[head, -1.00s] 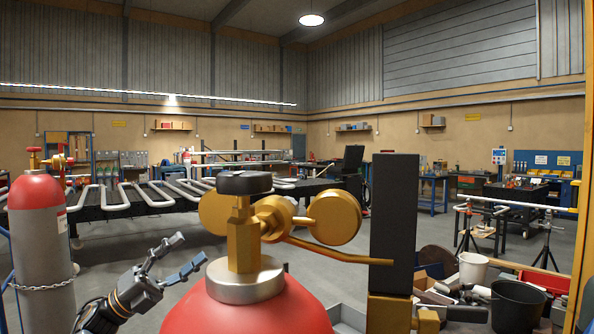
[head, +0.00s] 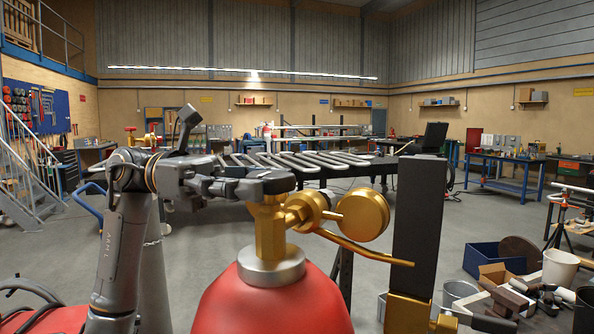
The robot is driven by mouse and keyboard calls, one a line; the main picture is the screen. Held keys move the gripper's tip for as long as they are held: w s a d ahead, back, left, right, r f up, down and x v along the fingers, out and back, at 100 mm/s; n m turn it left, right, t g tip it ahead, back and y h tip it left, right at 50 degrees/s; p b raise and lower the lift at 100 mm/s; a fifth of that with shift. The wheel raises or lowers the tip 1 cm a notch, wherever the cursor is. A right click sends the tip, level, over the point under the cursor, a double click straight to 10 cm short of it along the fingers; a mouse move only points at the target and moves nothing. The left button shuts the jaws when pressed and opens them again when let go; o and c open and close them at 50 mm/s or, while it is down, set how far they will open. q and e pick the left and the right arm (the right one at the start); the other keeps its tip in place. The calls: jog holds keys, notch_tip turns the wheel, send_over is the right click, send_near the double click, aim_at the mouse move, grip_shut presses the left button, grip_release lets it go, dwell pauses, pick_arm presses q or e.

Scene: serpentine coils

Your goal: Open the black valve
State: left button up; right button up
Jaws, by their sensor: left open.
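The black valve (head: 274,181) is a round black knob on top of a brass stem (head: 269,232), above a red cylinder (head: 275,300) in the foreground. My left gripper (head: 226,150) comes in from the left at knob height. Its jaws are open. One finger points up, left of the knob. The other lies level and reaches the knob's left side, overlapping it in the picture; I cannot tell whether they touch. The knob's left part is hidden. My right gripper is not in view.
Brass gauges (head: 362,215) and a thin brass tube (head: 365,247) stick out to the right of the stem. An upright black block (head: 419,225) stands further right. A rack of serpentine coils (head: 310,162) is behind. Buckets and scrap lie at lower right.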

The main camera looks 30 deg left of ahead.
aim_at(293, 186)
pick_arm(q)
jog(key=d, duration=0.3)
jog(key=d+p, duration=0.1)
jog(key=d, duration=0.1)
jog(key=shift+w+r, duration=0.15)
jog(key=shift+w, duration=0.25)
jog(key=shift+d, duration=0.2)
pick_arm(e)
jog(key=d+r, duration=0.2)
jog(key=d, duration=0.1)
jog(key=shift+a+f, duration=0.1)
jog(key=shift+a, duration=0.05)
pick_arm(q)
jog(key=shift+d, duration=0.1)
jog(key=c, duration=0.9)
jog(key=shift+c, duration=0.5)
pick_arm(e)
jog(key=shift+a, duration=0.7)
pick_arm(q)
jog(key=shift+d, duration=0.1)
jog(key=shift+c, duration=0.8)
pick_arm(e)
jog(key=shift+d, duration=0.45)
